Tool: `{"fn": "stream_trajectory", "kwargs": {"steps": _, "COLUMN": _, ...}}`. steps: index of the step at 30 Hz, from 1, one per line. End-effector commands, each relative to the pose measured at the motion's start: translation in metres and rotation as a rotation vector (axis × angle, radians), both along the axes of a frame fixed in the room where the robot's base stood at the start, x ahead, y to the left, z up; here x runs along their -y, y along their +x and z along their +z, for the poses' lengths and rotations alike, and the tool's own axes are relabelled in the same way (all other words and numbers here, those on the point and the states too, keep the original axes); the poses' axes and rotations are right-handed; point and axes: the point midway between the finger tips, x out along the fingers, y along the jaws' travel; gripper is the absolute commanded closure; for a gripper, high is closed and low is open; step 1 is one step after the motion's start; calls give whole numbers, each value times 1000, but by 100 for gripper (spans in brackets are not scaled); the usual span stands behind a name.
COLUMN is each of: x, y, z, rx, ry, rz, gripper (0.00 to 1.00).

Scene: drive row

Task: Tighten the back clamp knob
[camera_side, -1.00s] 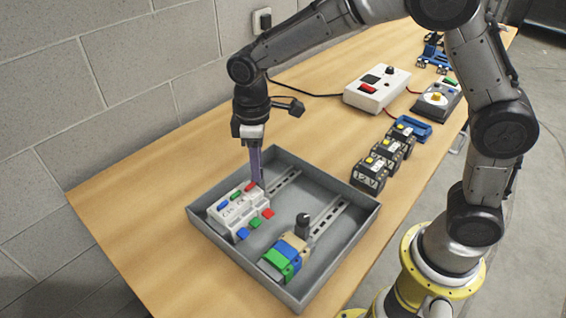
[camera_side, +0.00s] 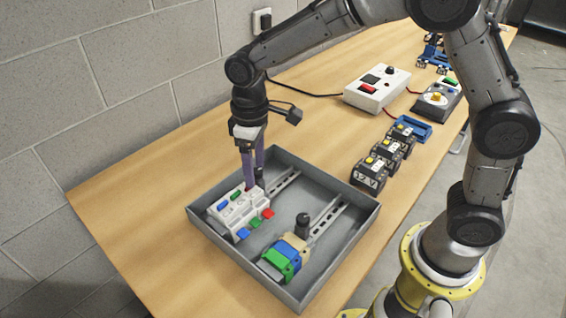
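A grey tray (camera_side: 332,262) on the table holds two slotted metal rails. The back rail (camera_side: 283,184) carries a white block (camera_side: 238,211) with coloured buttons. The front rail (camera_side: 326,218) carries green, blue and tan blocks (camera_side: 283,256) and a clamp with a black knob (camera_side: 303,220) at their end. My gripper (camera_side: 254,184) points down at the right end of the white block. Its two purple fingers show side by side with a narrow gap. The back clamp knob is not visible; the fingers and white block hide that spot, so I cannot tell whether they hold it.
Several black modules with yellow tops (camera_side: 387,158) stand right of the tray, near a blue holder (camera_side: 411,127). A white control box (camera_side: 377,89) and a dial unit (camera_side: 437,98) sit farther back. The wooden table left of the tray is clear.

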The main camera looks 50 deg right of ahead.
Motion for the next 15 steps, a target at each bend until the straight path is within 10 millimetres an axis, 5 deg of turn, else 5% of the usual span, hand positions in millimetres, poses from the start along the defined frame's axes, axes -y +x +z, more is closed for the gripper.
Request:
{"fn": "stream_trajectory", "kwargs": {"steps": 5, "x": 1, "y": 1, "z": 0, "rx": 1, "ry": -2, "rz": 0, "gripper": 0}}
{"fn": "stream_trajectory", "kwargs": {"steps": 15, "x": 2, "y": 1, "z": 5, "rx": 2, "ry": -2, "rz": 0, "gripper": 0}}
